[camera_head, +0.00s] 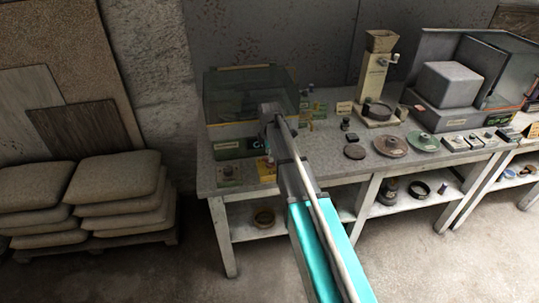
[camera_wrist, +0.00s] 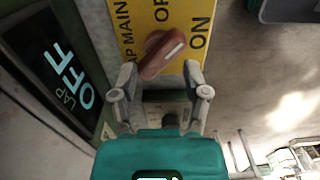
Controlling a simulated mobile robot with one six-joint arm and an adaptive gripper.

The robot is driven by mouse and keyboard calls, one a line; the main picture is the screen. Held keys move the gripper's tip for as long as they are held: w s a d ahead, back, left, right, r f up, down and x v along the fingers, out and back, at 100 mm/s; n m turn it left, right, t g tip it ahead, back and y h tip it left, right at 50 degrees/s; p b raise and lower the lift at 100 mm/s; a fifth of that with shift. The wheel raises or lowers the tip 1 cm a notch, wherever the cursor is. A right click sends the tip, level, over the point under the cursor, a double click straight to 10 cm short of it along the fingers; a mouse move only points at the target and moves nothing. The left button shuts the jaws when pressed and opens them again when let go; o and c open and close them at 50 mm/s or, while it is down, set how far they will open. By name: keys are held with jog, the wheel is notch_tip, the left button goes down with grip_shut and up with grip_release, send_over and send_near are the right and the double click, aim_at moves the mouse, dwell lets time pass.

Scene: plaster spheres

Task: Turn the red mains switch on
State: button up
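The red mains switch (camera_wrist: 160,56) is a rotary knob with a white pointer line, on a yellow plate (camera_wrist: 133,42) marked "LAP MAIN", "OF" and "ON" in the wrist view. Its pointer slants up and right, and part of the OFF label is hidden. A dark display (camera_wrist: 62,62) beside it reads "LAP OFF". My gripper (camera_wrist: 160,70) is open, with one finger on each side of the knob's lower end. I cannot tell whether either finger touches it. In the head view my arm reaches the bench's left end; the knob is too small to make out.
The grey bench (camera_head: 330,160) holds a glass-sided box (camera_head: 245,95) at its left end. A hopper device (camera_head: 377,70), round discs (camera_head: 391,146) and a grey machine (camera_head: 447,85) stand further right. Stacked sacks (camera_head: 115,178) lie left of the bench. Floor in front is clear.

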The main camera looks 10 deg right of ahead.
jog(key=shift+r+p, duration=5.4)
jog(key=shift+r, duration=0.35)
jog(key=s+f+m+b, duration=0.4)
jog(key=s+m, duration=0.2)
jog(key=s, duration=0.2)
jog(key=s+f+m+b, duration=0.4)
jog(key=s+m, duration=0.2)
jog(key=s, duration=0.3)
jog(key=s+d+f+m+b, duration=0.1)
jog(key=s+f+m+b, duration=0.3)
jog(key=s, duration=0.5)
jog(key=shift+f+m, duration=0.25)
jog(key=shift+m, duration=0.75)
jog(key=shift+s, duration=0.1)
jog(key=w+r+n+p, duration=0.4)
jog(key=w+r+p, duration=0.2)
jog(key=w, duration=0.7)
jog(key=w+a+r+n+p, duration=0.1)
jog(key=w+r+n+p, duration=0.4)
jog(key=w, duration=0.8)
jog(key=shift+r+p, duration=0.65)
jog(key=shift+r, duration=0.25)
jog(key=shift+w+f, duration=0.1)
notch_tip(320, 180, down, 14)
jog(key=b, duration=1.3)
jog(key=shift+r+b, duration=0.2)
jog(key=shift+b, duration=0.2)
